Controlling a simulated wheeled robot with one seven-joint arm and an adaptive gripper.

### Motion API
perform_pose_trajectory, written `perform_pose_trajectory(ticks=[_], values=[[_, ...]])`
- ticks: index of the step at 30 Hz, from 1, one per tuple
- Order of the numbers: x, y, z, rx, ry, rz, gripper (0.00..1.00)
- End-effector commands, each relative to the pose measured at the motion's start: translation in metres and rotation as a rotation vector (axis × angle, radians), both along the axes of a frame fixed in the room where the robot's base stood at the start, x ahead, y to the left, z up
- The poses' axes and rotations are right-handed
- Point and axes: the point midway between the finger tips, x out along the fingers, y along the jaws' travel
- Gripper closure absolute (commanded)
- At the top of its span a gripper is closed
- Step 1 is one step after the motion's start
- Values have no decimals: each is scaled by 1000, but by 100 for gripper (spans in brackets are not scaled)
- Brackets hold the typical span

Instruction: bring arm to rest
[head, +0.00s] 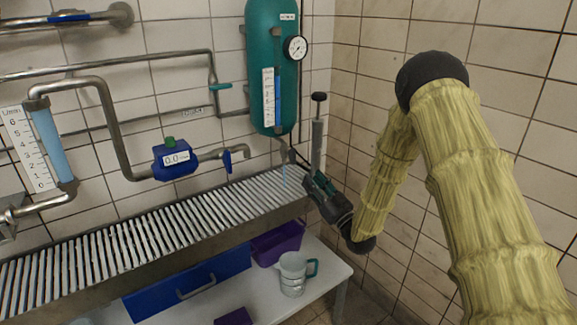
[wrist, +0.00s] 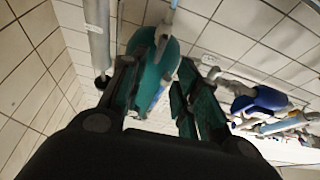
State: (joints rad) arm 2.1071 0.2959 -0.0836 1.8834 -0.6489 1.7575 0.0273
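My arm, in a pale yellow cloth sleeve (head: 480,180), comes in from the right of the head view and bends down, then up to my gripper (head: 314,178). The gripper is just over the right end of the slatted grate, below the green tank (head: 270,70). In the wrist view my gripper (wrist: 160,92) has its two dark green-padded fingers spread apart, with no held object visible between them. The green tank (wrist: 152,62) shows beyond the fingers, with a grey fitting (wrist: 163,38) in front of it.
A grey upright cylinder with a black knob (head: 318,125) stands close to my gripper. The slatted grate (head: 150,235) runs left. Below it, a white shelf (head: 325,268) holds a clear jug (head: 292,273) and a purple bin (head: 277,243). A tiled wall (head: 355,60) is near my arm.

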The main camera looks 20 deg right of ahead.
Motion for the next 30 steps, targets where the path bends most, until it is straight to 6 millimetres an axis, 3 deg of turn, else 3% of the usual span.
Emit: perform_pose_trajectory(ticks=[5, 8, 14, 21, 26, 30], values=[[-3, 4, -15, -2, 44, -8, 69], [-12, 13, -50, -10, 144, -27, 69], [-54, 35, -151, -40, 455, -81, 69], [-137, 54, -260, -87, 830, -137, 69], [-209, 65, -318, -121, 1073, -170, 69], [-280, 71, -357, -154, 1282, -195, 69]])
